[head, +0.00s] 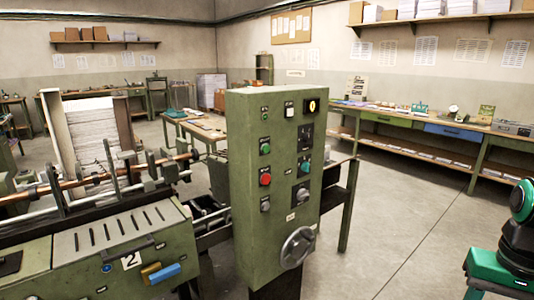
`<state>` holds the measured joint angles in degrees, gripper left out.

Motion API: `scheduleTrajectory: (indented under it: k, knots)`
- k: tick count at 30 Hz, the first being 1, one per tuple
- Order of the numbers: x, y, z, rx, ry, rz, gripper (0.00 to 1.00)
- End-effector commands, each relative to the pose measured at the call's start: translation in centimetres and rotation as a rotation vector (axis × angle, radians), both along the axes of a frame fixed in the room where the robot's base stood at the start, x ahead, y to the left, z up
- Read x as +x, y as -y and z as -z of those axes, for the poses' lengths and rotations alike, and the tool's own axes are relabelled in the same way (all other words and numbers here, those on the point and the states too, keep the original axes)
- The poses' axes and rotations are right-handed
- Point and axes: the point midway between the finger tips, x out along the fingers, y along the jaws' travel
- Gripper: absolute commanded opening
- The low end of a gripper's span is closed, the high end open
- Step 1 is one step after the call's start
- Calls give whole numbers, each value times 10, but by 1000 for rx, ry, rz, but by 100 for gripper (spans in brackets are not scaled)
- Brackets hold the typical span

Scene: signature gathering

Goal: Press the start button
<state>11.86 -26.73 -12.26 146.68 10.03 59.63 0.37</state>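A green control cabinet (245,226) stands upright in the middle of the head view, beside the gathering machine. The labels are too small to read, so I cannot tell which is marked start. My gripper is not in view; what seem to be my arm links show at the right edge.
The gathering machine (60,265) fills the lower left, with rods and a paper stack (95,140). A handwheel (297,247) sticks out low on the cabinet. Long workbenches (430,130) line the right wall. The floor (405,235) right of the cabinet is clear.

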Motion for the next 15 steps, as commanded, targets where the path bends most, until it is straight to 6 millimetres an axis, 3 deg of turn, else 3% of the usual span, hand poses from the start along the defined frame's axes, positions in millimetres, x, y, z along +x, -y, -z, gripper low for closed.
scheduleTrajectory:
  k: [1, 6, 15]
  knots:
    - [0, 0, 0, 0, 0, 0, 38]
    - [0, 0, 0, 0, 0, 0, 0]
    - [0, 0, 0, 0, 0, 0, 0]
